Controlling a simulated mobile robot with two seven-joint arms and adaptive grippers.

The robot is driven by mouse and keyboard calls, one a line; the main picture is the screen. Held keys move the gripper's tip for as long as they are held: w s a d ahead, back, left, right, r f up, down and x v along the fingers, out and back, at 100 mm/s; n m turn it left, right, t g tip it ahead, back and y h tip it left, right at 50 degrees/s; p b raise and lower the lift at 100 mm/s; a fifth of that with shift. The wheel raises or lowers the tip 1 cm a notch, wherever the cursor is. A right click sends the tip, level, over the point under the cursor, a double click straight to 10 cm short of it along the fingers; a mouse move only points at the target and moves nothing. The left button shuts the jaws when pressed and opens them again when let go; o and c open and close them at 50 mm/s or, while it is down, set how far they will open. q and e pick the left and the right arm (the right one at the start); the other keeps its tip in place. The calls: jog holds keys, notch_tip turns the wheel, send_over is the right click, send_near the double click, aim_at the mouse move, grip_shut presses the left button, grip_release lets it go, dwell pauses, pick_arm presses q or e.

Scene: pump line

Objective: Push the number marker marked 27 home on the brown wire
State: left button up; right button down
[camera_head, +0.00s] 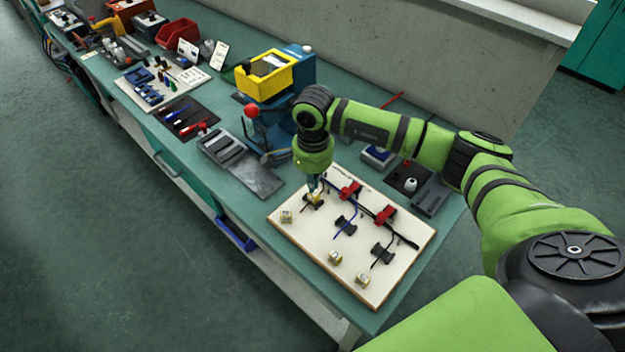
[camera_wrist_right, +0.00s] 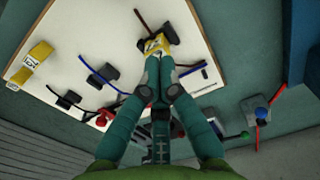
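A yellow number marker (camera_wrist_right: 152,45) with dark marks on its face sits at the brown wire (camera_wrist_right: 143,20), beside a black clip (camera_wrist_right: 168,33); its number is not readable. My right gripper (camera_wrist_right: 155,59) is shut, its fingertips close together at the marker's near edge. They overlap it in the wrist view, so I cannot tell whether they press on it. In the head view my right gripper (camera_head: 314,190) points down at the far left part of the cream board (camera_head: 310,245), with the marker (camera_head: 313,200) just under it. My left gripper is not in view.
The board also holds a blue wire (camera_head: 346,229) and a black wire (camera_head: 380,255) in black clips, two red clamps (camera_head: 350,190) and several yellow blocks (camera_head: 335,257). A grey tray (camera_head: 225,150), a yellow bin (camera_head: 265,78) and a red-knobbed device (camera_head: 251,111) stand nearby.

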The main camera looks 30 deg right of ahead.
jog(key=shift+f+b, duration=0.9)
jog(key=shift+f, duration=0.1)
jog(key=shift+r+p, duration=2.05)
jog(key=shift+r, duration=1.75)
jog(key=shift+f, duration=0.1)
